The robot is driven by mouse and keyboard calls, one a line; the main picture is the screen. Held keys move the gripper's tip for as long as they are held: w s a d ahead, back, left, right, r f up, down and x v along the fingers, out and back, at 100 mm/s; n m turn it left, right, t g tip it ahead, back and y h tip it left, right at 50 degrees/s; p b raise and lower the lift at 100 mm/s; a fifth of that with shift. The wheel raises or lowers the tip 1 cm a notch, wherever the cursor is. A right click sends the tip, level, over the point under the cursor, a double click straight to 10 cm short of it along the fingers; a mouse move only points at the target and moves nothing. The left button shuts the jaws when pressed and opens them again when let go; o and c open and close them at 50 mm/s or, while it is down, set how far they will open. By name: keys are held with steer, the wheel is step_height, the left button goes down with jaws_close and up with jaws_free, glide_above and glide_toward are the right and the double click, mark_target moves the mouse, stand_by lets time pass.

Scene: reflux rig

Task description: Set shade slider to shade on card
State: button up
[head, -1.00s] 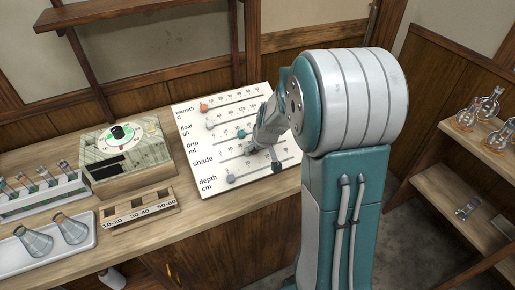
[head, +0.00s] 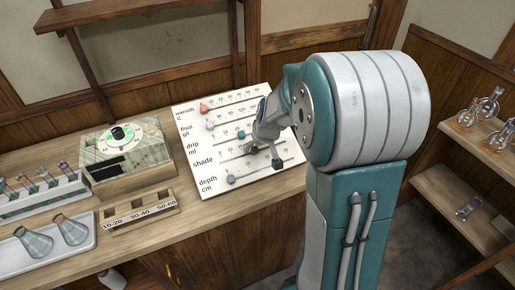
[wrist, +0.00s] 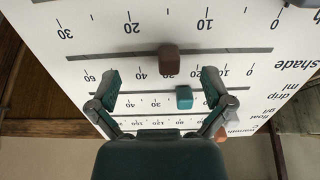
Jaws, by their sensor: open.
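The white slider board (head: 210,187) lies on the bench with several labelled rows. In the wrist view it appears upside down. The brown shade knob (wrist: 169,58) sits on its slot, between the 20 and 40 marks. My gripper (wrist: 161,86) is open, with one finger to each side of the knob's position and the fingertips just short of its slot; neither finger touches it. In the head view my gripper (head: 264,154) hangs over the shade row and covers part of it. I cannot clearly make out a card.
A teal knob (wrist: 184,97) on the drip row is close to the brown one. A grey knob (head: 230,179) is on the depth row. Left of the board stand a dial box (head: 126,158) and a slotted holder (head: 139,208) marked with ranges.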

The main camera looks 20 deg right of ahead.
steer(key=shift+v, duration=2.15)
steer(key=shift+r, duration=0.1)
steer(key=shift+s+a+r, duration=0.2)
steer(key=s+a+r, duration=0.3)
steer(key=s, duration=0.4)
steer(key=s+a+r, duration=0.4)
steer(key=s, duration=0.3)
steer(key=s+a+r, duration=0.3)
steer(key=s, duration=0.5)
steer(key=shift+a+r+t, duration=0.25)
steer(key=shift+t, duration=0.15)
steer(key=shift+w, duration=0.1)
stand_by(0.9)
